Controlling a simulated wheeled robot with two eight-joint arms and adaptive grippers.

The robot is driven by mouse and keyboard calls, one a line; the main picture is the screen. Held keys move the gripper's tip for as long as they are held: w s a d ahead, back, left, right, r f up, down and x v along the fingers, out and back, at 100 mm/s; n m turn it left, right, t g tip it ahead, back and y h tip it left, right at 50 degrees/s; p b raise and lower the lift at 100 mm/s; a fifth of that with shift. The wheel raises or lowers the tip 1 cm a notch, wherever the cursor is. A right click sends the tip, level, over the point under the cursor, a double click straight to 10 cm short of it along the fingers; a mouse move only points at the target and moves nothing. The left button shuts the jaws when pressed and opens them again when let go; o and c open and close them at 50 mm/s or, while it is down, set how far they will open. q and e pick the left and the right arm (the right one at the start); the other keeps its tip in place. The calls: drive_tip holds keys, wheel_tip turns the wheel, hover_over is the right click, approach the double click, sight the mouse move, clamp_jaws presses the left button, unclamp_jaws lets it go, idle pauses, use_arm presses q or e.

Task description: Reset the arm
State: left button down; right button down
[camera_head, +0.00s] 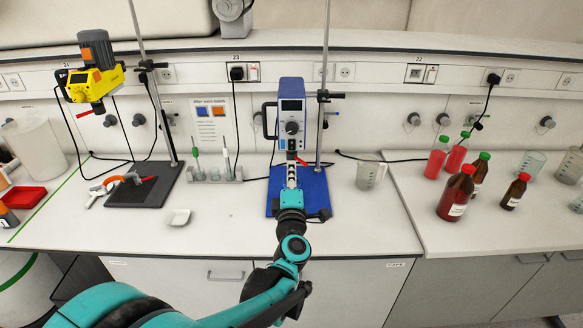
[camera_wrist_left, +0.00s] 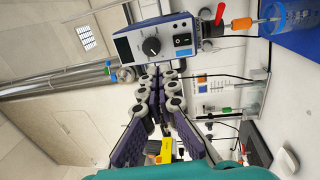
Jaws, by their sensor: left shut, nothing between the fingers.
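My left arm (camera_head: 270,285) comes in from the lower left in the head view and reaches over the bench. Its gripper (camera_head: 292,168) is in front of the blue lab device (camera_head: 292,92), over the device's blue base plate (camera_head: 315,190). The fingers are closed together with nothing visible between them. In the left wrist view the gripper (camera_wrist_left: 158,82) shows its fingers drawn together, and the blue device (camera_wrist_left: 155,42) with its black knob appears just beyond them. I cannot tell whether they touch. My right gripper is not in view.
A clear measuring jug (camera_head: 371,171) stands right of the blue plate. Brown bottles (camera_head: 455,193) and red bottles (camera_head: 436,160) stand on the right bench. A white dish (camera_head: 180,217), a black stand base (camera_head: 140,188) and a yellow stirrer (camera_head: 94,82) are at left.

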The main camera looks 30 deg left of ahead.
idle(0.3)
use_arm(q)
drive_tip(key=s+d+f+m+g+h+b, duration=0.1)
drive_tip(key=s+d+f+m+h, duration=0.15)
drive_tip(key=d+m+h, duration=0.5)
drive_tip(key=s+d+f+m+h+b, duration=0.2)
drive_tip(key=d+f+m+h, duration=0.2)
drive_tip(key=d+m, duration=0.65)
drive_tip(key=s+a+f+m+g+y+b, duration=0.1)
drive_tip(key=s+f+m+g, duration=0.5)
drive_tip(key=s+f, duration=0.7)
drive_tip(key=shift+s+g, duration=0.9)
drive_tip(key=shift+g, duration=0.3)
drive_tip(key=shift+f+y, duration=0.1)
drive_tip(key=shift+y, duration=0.15)
